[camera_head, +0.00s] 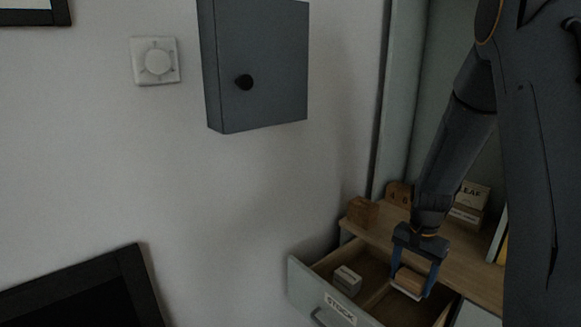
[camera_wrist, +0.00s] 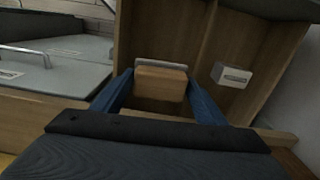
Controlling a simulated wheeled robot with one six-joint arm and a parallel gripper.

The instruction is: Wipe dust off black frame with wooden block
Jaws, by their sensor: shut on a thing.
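My gripper (camera_head: 408,282) is shut on a wooden block (camera_head: 409,279) with a pale layer along its underside, over the open drawer. In the wrist view the block (camera_wrist: 161,84) sits between the two blue fingers (camera_wrist: 158,88), with a pale strip along its far edge. Whether it touches the drawer floor I cannot tell. A black frame (camera_head: 70,284) with a dark middle is cut off at the lower left of the head view. Part of another black frame (camera_head: 38,18) with a pale middle shows at the top left. Dust cannot be made out on either.
The open drawer (camera_head: 335,300), labelled STOCK, holds a small pale labelled box (camera_head: 346,281), also in the wrist view (camera_wrist: 231,75). Wooden blocks (camera_head: 362,211) and a LEAF box (camera_head: 473,193) stand on the shelf behind. A grey wall cabinet (camera_head: 262,65) juts out; the wall below is clear.

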